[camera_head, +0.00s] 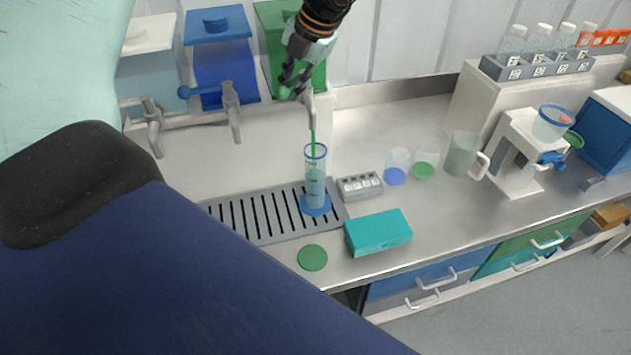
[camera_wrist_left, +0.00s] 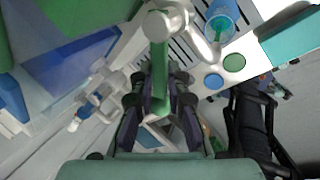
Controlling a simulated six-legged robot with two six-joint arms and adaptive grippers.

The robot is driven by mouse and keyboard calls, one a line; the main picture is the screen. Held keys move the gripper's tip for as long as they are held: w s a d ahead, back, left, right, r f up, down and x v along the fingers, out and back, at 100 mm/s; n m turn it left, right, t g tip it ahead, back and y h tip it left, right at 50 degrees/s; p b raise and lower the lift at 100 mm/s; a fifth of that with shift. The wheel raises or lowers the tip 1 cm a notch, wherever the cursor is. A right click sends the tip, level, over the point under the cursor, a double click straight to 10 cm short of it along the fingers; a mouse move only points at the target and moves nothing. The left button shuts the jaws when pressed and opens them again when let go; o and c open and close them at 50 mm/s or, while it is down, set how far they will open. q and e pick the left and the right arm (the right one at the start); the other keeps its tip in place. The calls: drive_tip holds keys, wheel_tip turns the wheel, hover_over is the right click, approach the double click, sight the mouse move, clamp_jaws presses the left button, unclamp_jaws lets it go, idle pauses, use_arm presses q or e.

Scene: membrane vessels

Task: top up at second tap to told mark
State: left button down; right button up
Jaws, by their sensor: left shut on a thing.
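A tall clear measuring cylinder (camera_head: 315,185) with a blue rim and blue foot stands upright on the grey drip grid (camera_head: 262,238), under the right-hand tap (camera_head: 310,105). A thin green stream (camera_head: 313,135) runs from that tap into it. The liquid level and marks are too small to read. My left gripper (camera_head: 291,80) is at the top of this tap, shut on its green handle, which shows between the fingers in the left wrist view (camera_wrist_left: 160,85). The cylinder's blue-rimmed mouth (camera_wrist_left: 221,18) shows there with green inside.
A grey block with pale buttons (camera_head: 360,186), a teal box (camera_head: 378,232) and a green disc (camera_head: 312,257) lie near the cylinder. Two beakers (camera_head: 396,168), a jug (camera_head: 462,153) and a white stand (camera_head: 520,150) are further right. Another tap (camera_head: 231,112) is to the left.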

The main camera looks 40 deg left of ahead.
idle(0.3)
use_arm(q)
drive_tip(key=a+m+t, duration=0.1)
drive_tip(key=m, duration=0.2)
drive_tip(key=a+m+t, duration=0.1)
drive_tip(key=m, duration=0.2)
drive_tip(key=w+a+m+t+h, duration=0.1)
drive_tip(key=a+m, duration=0.1)
drive_tip(key=m, duration=0.1)
drive_tip(key=shift+m, duration=0.4)
drive_tip(key=c, duration=1.3)
unclamp_jaws()
drive_tip(key=shift+w+a, duration=0.1)
drive_tip(key=shift+a, duration=0.1)
drive_tip(key=shift+d, duration=0.15)
